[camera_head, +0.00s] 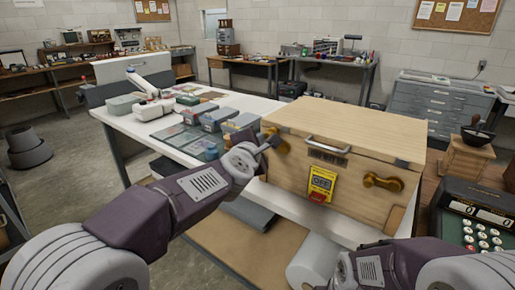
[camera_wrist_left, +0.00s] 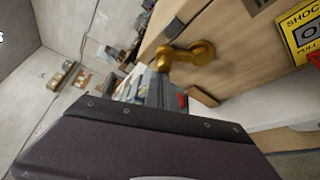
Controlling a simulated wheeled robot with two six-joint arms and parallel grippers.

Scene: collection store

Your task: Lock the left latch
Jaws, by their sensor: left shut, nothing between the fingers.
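A light wooden crate (camera_head: 345,125) stands closed on the white table, with a metal handle on its front. The left latch (camera_head: 284,147) is a brass piece at the left of the front; in the left wrist view the brass latch (camera_wrist_left: 187,55) lies across the wood. The right latch (camera_head: 383,182) is a similar brass piece, lying roughly level. My left gripper (camera_head: 272,139) is shut and empty, right by the left latch and partly covering it. I cannot tell whether they touch. My right arm is at the lower right; its fingers are out of view.
A yellow label (camera_head: 321,184) with a red lower part is on the crate's front. Grey boxes (camera_head: 216,119) and other items crowd the white table (camera_head: 128,122) left of the crate. A black machine with round keys (camera_head: 477,215) stands at the right.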

